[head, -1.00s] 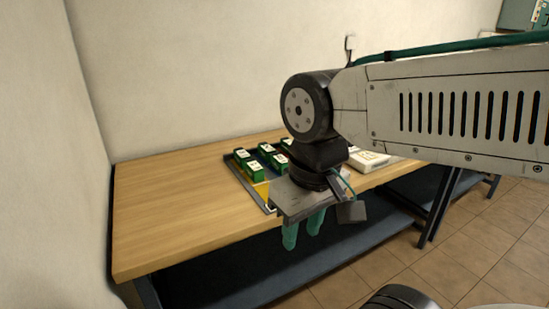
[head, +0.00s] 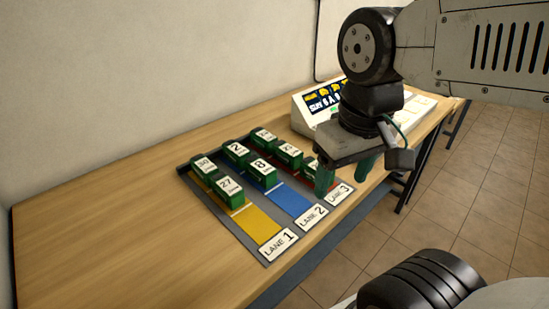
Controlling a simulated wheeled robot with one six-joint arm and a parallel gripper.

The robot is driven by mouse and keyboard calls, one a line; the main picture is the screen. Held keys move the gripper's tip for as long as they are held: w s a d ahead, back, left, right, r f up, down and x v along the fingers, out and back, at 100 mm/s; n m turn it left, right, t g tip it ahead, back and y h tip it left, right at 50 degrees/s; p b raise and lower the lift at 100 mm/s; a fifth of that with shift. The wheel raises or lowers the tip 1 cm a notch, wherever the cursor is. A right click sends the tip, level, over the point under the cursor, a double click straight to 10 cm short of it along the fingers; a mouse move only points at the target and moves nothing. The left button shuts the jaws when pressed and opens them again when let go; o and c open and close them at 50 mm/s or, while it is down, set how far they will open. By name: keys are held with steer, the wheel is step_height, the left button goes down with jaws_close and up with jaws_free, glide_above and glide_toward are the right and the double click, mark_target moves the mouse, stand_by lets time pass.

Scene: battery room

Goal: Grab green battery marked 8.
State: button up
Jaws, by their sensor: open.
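The green battery marked 8 (head: 263,173) stands in the blue lane 2, the nearer one of that lane's row, with a white top label. Another green battery marked 2 or 21 (head: 237,153) is behind it. My gripper (head: 344,176) is open, with its green fingers pointing down, right of battery 8 and over or beside lane 3. The fingers partly hide a green battery (head: 313,167) in lane 3. I cannot tell whether they touch it.
The lane tray (head: 221,216) lies on a wooden table (head: 110,225). Batteries 30 (head: 203,167) and 27 (head: 229,189) stand in lane 1; others stand behind in lane 3. A white device with a screen (head: 310,104) is behind. The table's left side is clear.

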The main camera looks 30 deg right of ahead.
steer(key=w+n, duration=0.1)
steer(key=w, duration=0.9)
steer(key=n+g, duration=0.1)
steer(key=n, duration=0.1)
glide_above(260, 164)
steer(key=f, duration=1.2)
steer(key=shift+a, duration=0.2)
steer(key=f, duration=0.7)
steer(key=shift+s+d+f, duration=0.1)
steer(key=shift+d+f, duration=0.05)
steer(key=shift+d, duration=0.05)
steer(key=shift+f, duration=0.5)
jaws_close()
